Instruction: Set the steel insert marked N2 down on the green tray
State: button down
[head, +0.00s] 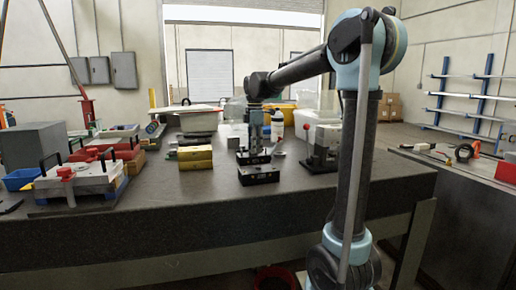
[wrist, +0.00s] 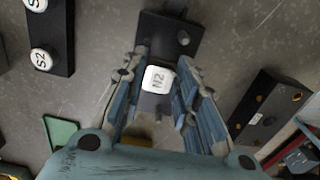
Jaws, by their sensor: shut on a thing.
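The insert marked N2 (wrist: 159,79) shows its white top between the fingers of my gripper (wrist: 162,72) in the wrist view. My gripper is shut on it, with one finger on each side. A dark block with a hole (wrist: 180,35) lies just beyond and partly below it; I cannot tell whether the insert still touches this block. A corner of the green tray (wrist: 60,130) shows at the lower left of the wrist view, apart from the insert; the rest is hidden behind my gripper. In the head view my gripper (head: 255,148) is low over the bench, among dark blocks.
A dark bar (wrist: 62,28) at the upper left carries other white-topped inserts, one marked S2 (wrist: 42,60). A dark block with brass-coloured holes (wrist: 268,108) lies at the right.

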jog(key=shift+r, duration=0.25)
jog(key=shift+s+r, duration=0.2)
jog(key=shift+r, duration=0.55)
